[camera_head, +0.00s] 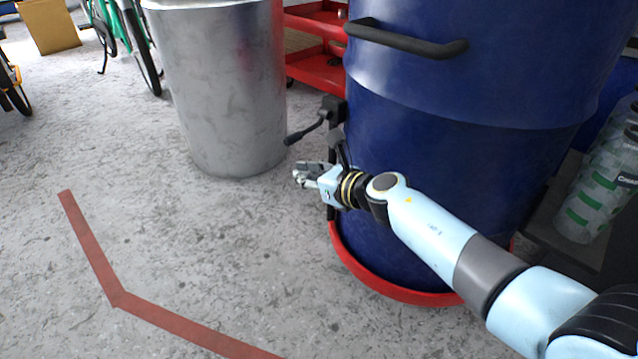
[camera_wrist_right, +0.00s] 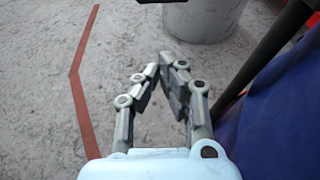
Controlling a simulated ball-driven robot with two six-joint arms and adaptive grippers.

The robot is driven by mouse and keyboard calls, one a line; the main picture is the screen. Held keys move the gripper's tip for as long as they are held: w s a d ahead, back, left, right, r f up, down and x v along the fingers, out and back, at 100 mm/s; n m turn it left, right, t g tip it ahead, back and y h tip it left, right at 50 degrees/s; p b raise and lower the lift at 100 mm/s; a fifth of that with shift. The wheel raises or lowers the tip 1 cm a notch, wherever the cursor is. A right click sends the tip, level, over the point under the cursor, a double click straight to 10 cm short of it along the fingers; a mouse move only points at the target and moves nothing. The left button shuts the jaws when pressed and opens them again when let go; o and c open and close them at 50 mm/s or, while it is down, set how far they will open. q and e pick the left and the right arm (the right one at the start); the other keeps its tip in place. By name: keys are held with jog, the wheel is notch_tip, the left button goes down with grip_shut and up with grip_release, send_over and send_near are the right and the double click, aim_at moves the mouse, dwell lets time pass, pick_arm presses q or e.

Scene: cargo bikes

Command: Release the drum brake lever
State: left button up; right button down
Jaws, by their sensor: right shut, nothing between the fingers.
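A large blue drum (camera_head: 440,130) stands at the right in the head view, with a black handle on its upper side. A black brake lever (camera_head: 308,130) sticks out to the left from a black block on the drum's left edge. My right gripper (camera_head: 300,175) is shut and empty, just below the lever and apart from it. In the right wrist view the gripper's fingertips (camera_wrist_right: 164,66) come together over the floor. The blue drum (camera_wrist_right: 282,125) is at the right there, with a dark bar in front of it. My left gripper is not in view.
A grey metal bin (camera_head: 225,95) stands left of the drum. Red shelving (camera_head: 318,68) is behind them. A green bicycle (camera_head: 125,35) is at the back left. Clear bottles with green bands (camera_head: 597,190) stand at the right. The floor at left is free, marked with a red line (camera_head: 90,250).

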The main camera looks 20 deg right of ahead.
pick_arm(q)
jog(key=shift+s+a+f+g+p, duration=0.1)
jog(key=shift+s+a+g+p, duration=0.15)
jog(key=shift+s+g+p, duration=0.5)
pick_arm(e)
jog(key=r, duration=0.2)
jog(key=w+r, duration=0.1)
jog(key=shift+a+r, duration=0.25)
jog(key=shift+r, duration=0.05)
pick_arm(q)
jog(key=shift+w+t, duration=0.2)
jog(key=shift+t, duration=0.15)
jog(key=shift+p, duration=0.35)
pick_arm(e)
jog(key=shift+r, duration=0.15)
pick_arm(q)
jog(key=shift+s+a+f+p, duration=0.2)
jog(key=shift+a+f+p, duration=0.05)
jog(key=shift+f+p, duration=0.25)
pick_arm(e)
jog(key=shift+a+r+m+y, duration=0.2)
jog(key=shift+r+m+y, duration=0.1)
jog(key=shift+r, duration=0.05)
